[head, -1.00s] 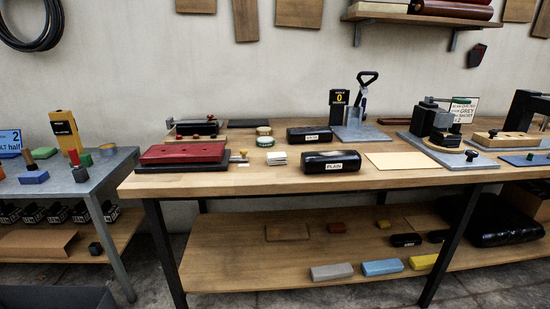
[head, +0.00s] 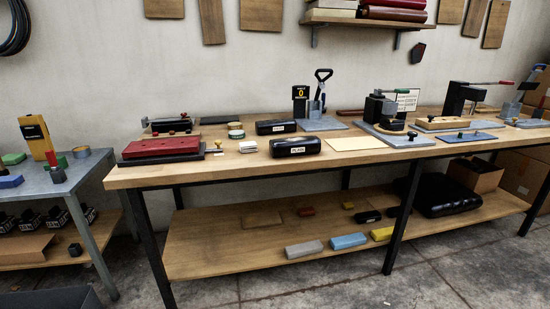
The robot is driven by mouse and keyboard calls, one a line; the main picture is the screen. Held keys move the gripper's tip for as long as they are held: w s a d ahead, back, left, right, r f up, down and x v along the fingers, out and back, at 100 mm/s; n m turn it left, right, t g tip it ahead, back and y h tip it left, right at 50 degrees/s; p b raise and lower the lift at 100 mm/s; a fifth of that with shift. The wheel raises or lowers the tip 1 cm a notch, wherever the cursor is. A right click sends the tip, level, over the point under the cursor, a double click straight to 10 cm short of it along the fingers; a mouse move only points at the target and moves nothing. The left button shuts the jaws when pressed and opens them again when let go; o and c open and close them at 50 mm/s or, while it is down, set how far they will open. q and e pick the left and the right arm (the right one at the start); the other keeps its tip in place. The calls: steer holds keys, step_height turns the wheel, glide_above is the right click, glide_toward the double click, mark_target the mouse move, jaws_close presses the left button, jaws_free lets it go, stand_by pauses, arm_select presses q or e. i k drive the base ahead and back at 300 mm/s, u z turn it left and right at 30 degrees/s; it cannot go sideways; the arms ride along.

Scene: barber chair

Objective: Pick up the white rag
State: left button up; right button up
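A small white folded block (head: 248,146) lies on the wooden workbench (head: 210,171); it may be the white rag, but it is too small to tell. It sits left of a black roll labelled PLAIN (head: 296,147) and right of a dark red slab (head: 162,146) on a black base. A flat cream sheet (head: 355,143) lies farther right on the same bench top. Neither of my grippers is in view.
A grey metal table (head: 76,178) stands at the left, with a floor gap before the bench. The bench's lower shelf (head: 230,240) holds several coloured blocks and a black bag (head: 450,195). Presses (head: 385,110) stand on the bench's right part. Floor in front is clear.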

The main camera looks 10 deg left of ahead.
mark_target(246, 147)
steer(key=z, duration=0.4)
steer(key=k, duration=0.85)
steer(key=u, duration=0.3)
steer(key=i, duration=0.65)
steer(key=u, duration=0.55)
steer(key=i, duration=0.8)
steer(key=z, duration=0.25)
